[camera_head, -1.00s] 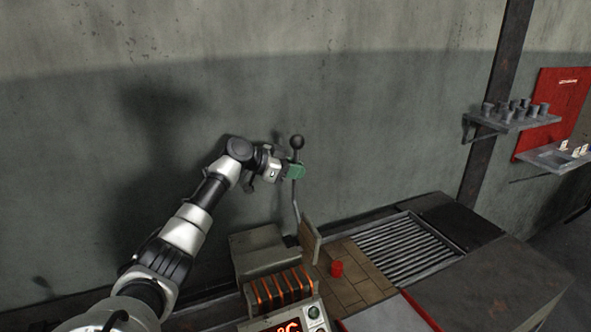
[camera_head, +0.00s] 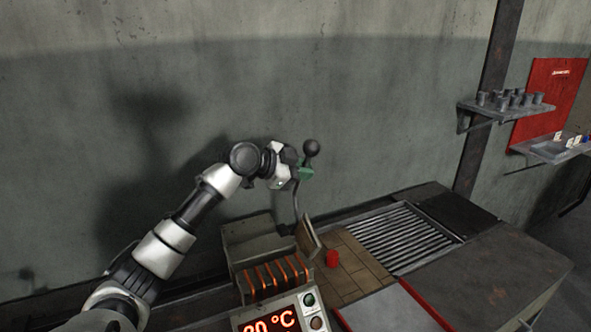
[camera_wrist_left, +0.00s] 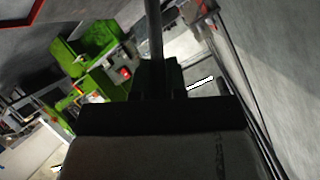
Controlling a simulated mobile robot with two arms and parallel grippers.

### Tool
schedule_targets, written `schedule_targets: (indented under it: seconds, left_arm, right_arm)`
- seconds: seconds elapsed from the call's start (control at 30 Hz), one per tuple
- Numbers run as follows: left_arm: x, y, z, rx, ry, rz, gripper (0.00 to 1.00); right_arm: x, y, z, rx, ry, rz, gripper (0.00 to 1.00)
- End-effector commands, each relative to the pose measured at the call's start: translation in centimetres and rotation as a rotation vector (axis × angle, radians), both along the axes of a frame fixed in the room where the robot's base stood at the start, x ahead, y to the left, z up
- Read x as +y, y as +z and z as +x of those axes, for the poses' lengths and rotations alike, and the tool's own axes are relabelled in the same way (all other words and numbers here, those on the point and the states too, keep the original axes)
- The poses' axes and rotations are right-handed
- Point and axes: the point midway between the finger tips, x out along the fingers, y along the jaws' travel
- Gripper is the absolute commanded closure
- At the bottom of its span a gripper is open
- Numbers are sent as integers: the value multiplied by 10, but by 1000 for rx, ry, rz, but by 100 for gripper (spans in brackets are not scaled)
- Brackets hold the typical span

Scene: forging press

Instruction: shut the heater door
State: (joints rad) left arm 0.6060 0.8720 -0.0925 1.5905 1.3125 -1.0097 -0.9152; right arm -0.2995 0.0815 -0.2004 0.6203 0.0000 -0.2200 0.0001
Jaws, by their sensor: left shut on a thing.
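The heater (camera_head: 252,240) is a grey box with glowing orange coils (camera_head: 275,280) at the lower middle of the head view. Its door (camera_head: 309,238) is a tan plate at the heater's right end, standing tilted. A thin lever with a dark ball knob (camera_head: 311,147) rises beside the door. My left gripper (camera_head: 303,174), with green fingers, is shut on the lever just below the knob. In the left wrist view the lever's rod (camera_wrist_left: 154,35) runs up from between the dark fingers. My right gripper is not in view.
A red cylinder (camera_head: 332,258) stands on the tan tiles (camera_head: 352,272) right of the door. A slatted grate (camera_head: 405,240) lies beyond it. A display panel (camera_head: 270,320) is in front of the heater. A shelf (camera_head: 505,110) with several grey cups is at the right wall.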

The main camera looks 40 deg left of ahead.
Motion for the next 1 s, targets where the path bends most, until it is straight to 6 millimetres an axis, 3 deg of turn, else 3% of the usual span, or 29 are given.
schedule_targets:
  seconds: [0.1, 0.4, 1.0]
  left_arm:
    - [-18, -10, -10, -40, -4, 78, 100]
    - [-45, -22, -23, -106, -3, 202, 100]
    - [-52, -25, -27, -126, 0, 241, 100]
  right_arm:
    - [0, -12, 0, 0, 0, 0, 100]
    - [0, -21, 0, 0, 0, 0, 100]
    - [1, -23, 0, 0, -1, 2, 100]
